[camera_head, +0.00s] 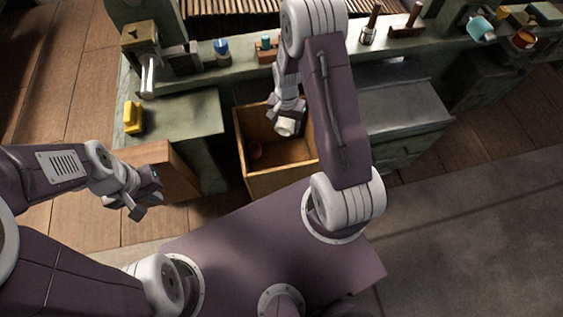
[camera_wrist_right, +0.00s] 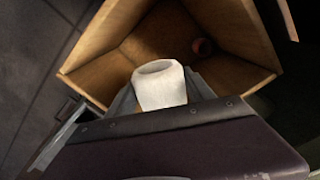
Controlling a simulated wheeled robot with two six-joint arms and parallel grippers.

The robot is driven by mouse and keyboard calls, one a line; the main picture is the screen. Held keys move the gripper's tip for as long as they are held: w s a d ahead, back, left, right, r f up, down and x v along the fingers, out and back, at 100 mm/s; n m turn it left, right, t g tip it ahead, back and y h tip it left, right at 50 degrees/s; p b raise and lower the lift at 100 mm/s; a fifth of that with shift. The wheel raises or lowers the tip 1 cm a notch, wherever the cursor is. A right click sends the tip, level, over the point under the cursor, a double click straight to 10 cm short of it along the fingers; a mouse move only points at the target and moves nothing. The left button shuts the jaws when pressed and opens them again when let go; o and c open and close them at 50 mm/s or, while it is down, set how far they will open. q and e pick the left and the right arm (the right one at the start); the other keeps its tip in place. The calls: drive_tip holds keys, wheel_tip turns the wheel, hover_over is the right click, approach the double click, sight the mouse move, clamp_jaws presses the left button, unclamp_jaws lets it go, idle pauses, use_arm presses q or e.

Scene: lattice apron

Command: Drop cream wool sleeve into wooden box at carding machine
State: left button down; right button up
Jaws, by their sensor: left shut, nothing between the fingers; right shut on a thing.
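The cream wool sleeve (camera_head: 286,128) is a short, pale hollow cylinder. My right gripper (camera_head: 287,115) is shut on it. In the right wrist view the sleeve (camera_wrist_right: 161,86) sits between the fingers of my right gripper (camera_wrist_right: 160,100), its open end facing away. The wooden box (camera_head: 277,182) is open-topped and stands on the floor under the right gripper. The box (camera_wrist_right: 95,80) also fills the far part of the right wrist view, behind the sleeve. My left gripper (camera_head: 142,208) is shut and empty, to the left of the box.
A small reddish round thing (camera_head: 256,151) lies inside the box. A grey-green bench (camera_head: 205,110) with a yellow block (camera_head: 133,117) stands behind left. A grey-topped cabinet (camera_head: 400,105) is right of the box. Another wooden box (camera_head: 160,170) is near my left gripper.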

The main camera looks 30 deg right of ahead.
drive_tip(key=o, duration=1.1)
drive_tip(key=shift+c, duration=0.2)
wheel_tip(320, 180, up, 9)
drive_tip(key=p, duration=0.3)
